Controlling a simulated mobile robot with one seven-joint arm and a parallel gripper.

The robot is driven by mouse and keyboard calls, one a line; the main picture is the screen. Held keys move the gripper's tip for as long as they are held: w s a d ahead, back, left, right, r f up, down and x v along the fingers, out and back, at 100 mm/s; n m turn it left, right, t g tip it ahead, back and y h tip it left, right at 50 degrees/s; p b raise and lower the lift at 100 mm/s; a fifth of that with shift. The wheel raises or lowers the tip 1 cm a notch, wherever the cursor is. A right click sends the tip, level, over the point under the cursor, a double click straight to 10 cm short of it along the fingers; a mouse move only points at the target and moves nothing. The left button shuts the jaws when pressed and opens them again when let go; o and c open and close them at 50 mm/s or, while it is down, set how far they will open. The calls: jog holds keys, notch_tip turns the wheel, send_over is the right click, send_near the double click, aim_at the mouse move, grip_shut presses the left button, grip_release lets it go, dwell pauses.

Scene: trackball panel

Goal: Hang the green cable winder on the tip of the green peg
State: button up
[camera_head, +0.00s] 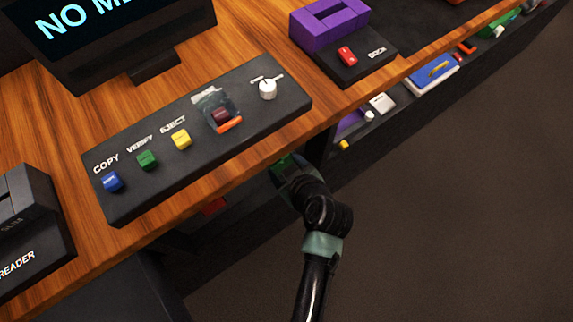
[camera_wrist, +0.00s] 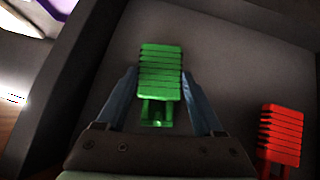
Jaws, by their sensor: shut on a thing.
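The green cable winder (camera_wrist: 161,62), a ribbed block with a small open frame at its near end, sits between the two fingers of my gripper (camera_wrist: 159,84) in the wrist view. The fingers are closed against its sides. In the head view my gripper (camera_head: 287,168) is low beside the desk's front edge, partly under it, and a bit of green shows there. I cannot make out the green peg in either view.
A red ribbed piece (camera_wrist: 280,138) is at the right in the wrist view, against a dark grey surface. The wooden desk (camera_head: 60,205) overhangs my gripper. A button panel (camera_head: 145,195) sits on it. A low shelf with several items (camera_head: 430,80) runs right; open floor lies in front.

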dwell(0.3)
jog(key=o, duration=1.4)
jog(key=shift+s+r, duration=0.1)
jog(key=p+v, duration=0.1)
jog(key=v, duration=1.1)
jog(key=shift+s+d+r+p, duration=0.15)
jog(key=shift+s+r+p, duration=0.1)
jog(key=shift+s+p, duration=0.05)
